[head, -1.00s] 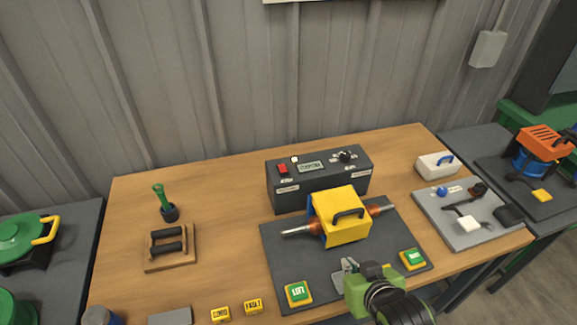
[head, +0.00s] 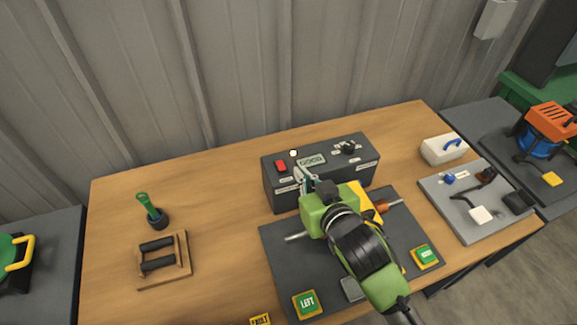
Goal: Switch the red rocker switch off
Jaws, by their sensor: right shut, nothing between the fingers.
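The red rocker switch (head: 281,166) sits on the top left of the dark grey control box (head: 270,192) at the back of the table. The gripper and arm hide most of the yellow-covered rotor. My left gripper is not in view.
A display (head: 311,160) and a black knob (head: 348,146) are also on the box. A dark mat (head: 280,262) with green buttons marked left (head: 307,303) and right (head: 425,256) lies in front. The table's left part holds a roller stand (head: 163,257) and green-handled tool (head: 151,210).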

